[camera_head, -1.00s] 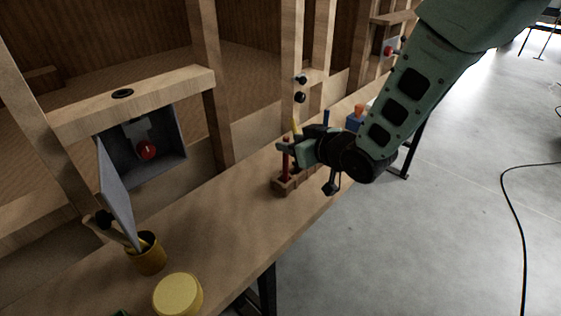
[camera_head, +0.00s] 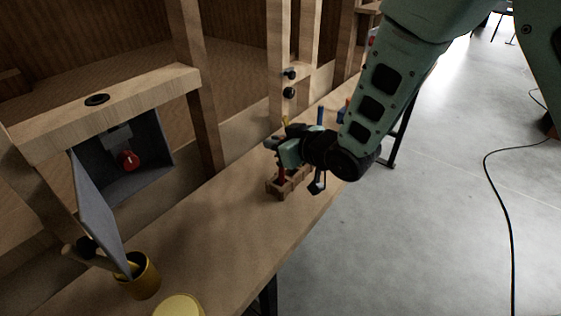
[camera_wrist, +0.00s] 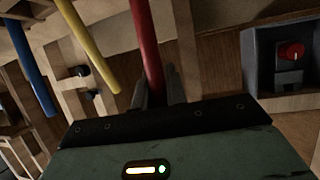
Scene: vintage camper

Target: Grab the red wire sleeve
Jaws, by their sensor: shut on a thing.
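The red wire sleeve (camera_wrist: 146,45) is a slim red rod. In the wrist view it runs down from the top edge to between the two dark fingers of my gripper (camera_wrist: 158,88), which is shut on it. In the head view my gripper (camera_head: 277,146) is at the wooden holder (camera_head: 277,189) on the bench. The lower part of the red sleeve (camera_head: 283,173) shows below the fingers, at the holder. Its top is hidden by the gripper there. A yellow sleeve (camera_wrist: 88,45) and a blue sleeve (camera_wrist: 32,58) stand beside it.
The wooden bench (camera_head: 215,225) runs along the framed wall. An open grey box (camera_head: 150,150) with a red knob (camera_head: 128,160) is at the left. A yellow cup (camera_head: 138,277) and a yellow round lid (camera_head: 179,305) stand near the front. Wall posts rise close behind the holder.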

